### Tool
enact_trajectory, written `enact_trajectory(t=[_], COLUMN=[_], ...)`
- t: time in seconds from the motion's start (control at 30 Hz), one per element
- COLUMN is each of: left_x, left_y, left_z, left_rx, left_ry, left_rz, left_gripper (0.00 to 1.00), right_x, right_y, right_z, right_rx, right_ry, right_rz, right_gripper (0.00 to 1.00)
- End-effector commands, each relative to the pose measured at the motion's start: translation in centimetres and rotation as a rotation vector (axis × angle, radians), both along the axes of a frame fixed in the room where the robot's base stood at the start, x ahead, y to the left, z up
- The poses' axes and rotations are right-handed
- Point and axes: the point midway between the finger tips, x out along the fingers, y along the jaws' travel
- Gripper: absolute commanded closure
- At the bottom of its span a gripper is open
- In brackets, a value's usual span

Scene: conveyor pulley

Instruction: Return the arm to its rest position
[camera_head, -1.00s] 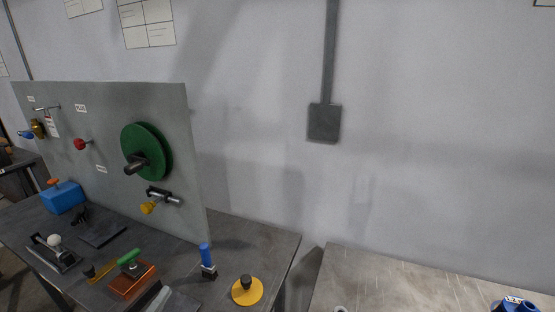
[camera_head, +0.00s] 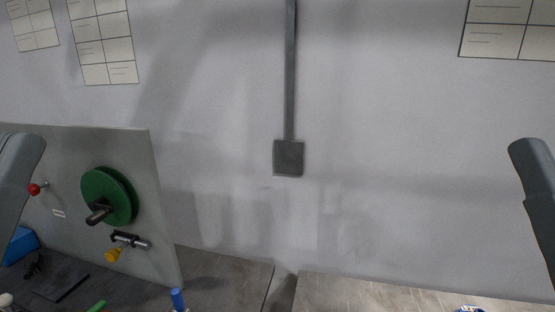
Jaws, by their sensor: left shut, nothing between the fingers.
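My left arm (camera_head: 16,180) comes in at the left edge, in front of the upright panel. My left gripper is shut and empty, but I cannot make out its fingertips in the head view. My right arm (camera_head: 538,195) shows at the right edge, in front of the bare wall. Its gripper is out of view. No held object shows with either arm.
The upright panel (camera_head: 158,220) carries a green pulley (camera_head: 107,196), a red knob (camera_head: 35,189) and a yellow-handled fitting (camera_head: 114,254). A blue handle (camera_head: 178,298) stands on the left table (camera_head: 225,282). A second table (camera_head: 345,292) is to the right. The middle is free.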

Motion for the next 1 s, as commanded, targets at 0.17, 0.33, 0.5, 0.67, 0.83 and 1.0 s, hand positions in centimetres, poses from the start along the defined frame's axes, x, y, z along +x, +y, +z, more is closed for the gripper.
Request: enact_trajectory(t=[0.17, 0.33, 0.5, 0.67, 0.83, 1.0], left_x=[0.1, 0.1, 0.2, 0.2, 0.2, 0.2], left_y=[0.1, 0.1, 0.1, 0.1, 0.1, 0.1], left_z=[9.4, 17.7, 26.2, 32.7, 35.5, 35.3], left_rx=[-0.001, -0.001, -0.001, -0.001, -0.001, -0.001], left_ry=[0.001, 0.001, 0.002, 0.002, 0.003, 0.002], left_rz=[0.002, 0.004, 0.004, 0.004, 0.004, 0.004], left_gripper=[1.0, 1.0, 1.0, 1.0, 1.0, 1.0], right_x=[-0.1, -0.1, 0.0, 0.0, 0.0, 0.0], right_y=[0.0, 0.0, 0.0, 0.0, 0.0, 0.0], right_z=[9.6, 17.9, 26.4, 32.9, 35.7, 35.4], right_rx=[0.0, 0.0, 0.0, 0.0, 0.0, 0.0], right_ry=[-0.004, -0.004, -0.004, -0.004, -0.003, -0.003], right_rz=[0.0, 0.0, 0.0, 0.0, 0.0, 0.0], right_gripper=[0.5, 0.5, 0.5, 0.5, 0.5, 0.5])
